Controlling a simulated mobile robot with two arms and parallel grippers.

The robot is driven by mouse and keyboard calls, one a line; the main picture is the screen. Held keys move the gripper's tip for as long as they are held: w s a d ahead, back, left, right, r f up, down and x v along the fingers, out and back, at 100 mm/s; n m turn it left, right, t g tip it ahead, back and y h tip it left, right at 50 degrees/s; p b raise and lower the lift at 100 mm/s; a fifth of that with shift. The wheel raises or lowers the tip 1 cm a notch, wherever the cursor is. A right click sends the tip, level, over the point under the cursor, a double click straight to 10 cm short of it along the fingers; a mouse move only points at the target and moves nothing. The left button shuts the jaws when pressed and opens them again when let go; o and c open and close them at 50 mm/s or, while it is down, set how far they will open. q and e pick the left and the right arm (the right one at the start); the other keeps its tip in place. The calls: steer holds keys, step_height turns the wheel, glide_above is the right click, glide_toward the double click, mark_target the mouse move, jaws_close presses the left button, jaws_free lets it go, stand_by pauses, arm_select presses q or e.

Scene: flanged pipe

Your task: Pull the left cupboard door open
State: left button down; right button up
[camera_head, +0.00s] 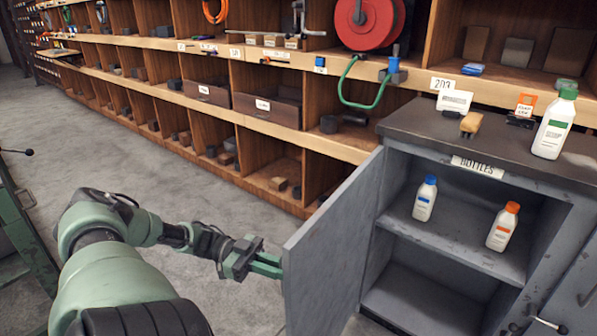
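The left cupboard door (335,250) is a grey metal panel, swung well open towards the left. The grey cupboard (482,172) carries a "BOTTLES" label, and its left compartment is exposed. My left gripper (276,266) is at the door's free edge, on its outer side. Its fingertips are partly hidden by the door, so I cannot tell whether they touch it, hold it, or are open. The door's handle is hidden. My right gripper is not in view.
A blue-capped bottle (425,199) and an orange-capped bottle (502,227) stand on the inner shelf. A green-capped bottle (554,124) stands on the cupboard top. Wooden shelving (270,140) runs behind. Grey floor (130,165) is clear at left.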

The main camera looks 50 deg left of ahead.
arm_select(q)
steer(key=shift+s+a+f, duration=0.1)
steer(key=shift+s+a, duration=0.15)
steer(key=shift+a, duration=0.65)
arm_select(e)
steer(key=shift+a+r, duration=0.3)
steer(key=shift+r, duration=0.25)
arm_select(q)
steer(key=c, duration=1.5)
jaws_free()
steer(key=shift+o, duration=0.2)
